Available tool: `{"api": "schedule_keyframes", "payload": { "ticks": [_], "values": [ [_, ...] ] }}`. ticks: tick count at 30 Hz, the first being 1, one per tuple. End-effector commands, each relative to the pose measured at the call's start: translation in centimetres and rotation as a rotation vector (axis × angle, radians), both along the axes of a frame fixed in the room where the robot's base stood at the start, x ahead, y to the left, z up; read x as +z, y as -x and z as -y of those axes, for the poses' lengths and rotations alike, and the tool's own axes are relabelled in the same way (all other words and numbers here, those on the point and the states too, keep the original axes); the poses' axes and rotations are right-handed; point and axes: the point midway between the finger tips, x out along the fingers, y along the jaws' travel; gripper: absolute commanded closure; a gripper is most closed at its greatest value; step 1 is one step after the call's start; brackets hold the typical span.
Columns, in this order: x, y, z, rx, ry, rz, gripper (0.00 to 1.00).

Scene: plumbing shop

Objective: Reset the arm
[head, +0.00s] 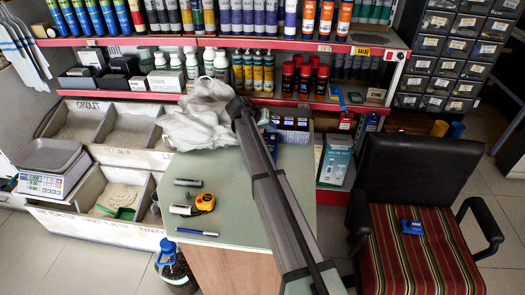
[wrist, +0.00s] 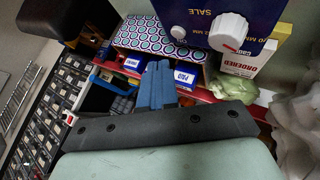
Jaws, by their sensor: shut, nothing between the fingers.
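My gripper shows in the wrist view (wrist: 158,68) with its two blue-grey fingers pressed together and nothing between them. In the head view, my arm reaches from the bottom right up over the counter (head: 235,215). Its far end is at the counter's back, beside a crumpled white bag (head: 200,118). The fingertips are hard to make out there. Blue-labelled boxes (wrist: 187,76) and a dark blue SALE box with white knobs (wrist: 222,22) appear beyond the fingers in the wrist view.
An orange tape measure (head: 204,202), grey cylindrical pieces (head: 187,182) and a blue marker (head: 197,232) lie on the counter's left part. A striped chair (head: 415,250) holds a small blue item (head: 412,227). Red shelves (head: 230,43) with bottles stand behind.

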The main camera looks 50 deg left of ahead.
Motion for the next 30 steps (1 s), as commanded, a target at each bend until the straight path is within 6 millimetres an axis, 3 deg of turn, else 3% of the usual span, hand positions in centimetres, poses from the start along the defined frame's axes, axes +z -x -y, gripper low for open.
{"api": "schedule_keyframes", "payload": {
  "ticks": [16,26,30],
  "values": [
    [4.0,0.0,0.0,-0.001,0.000,-0.001,1.00],
    [3.8,-0.3,0.4,-0.004,0.001,-0.004,1.00],
    [1.8,-2.8,3.0,-0.030,0.001,-0.025,1.00]
  ]
}}
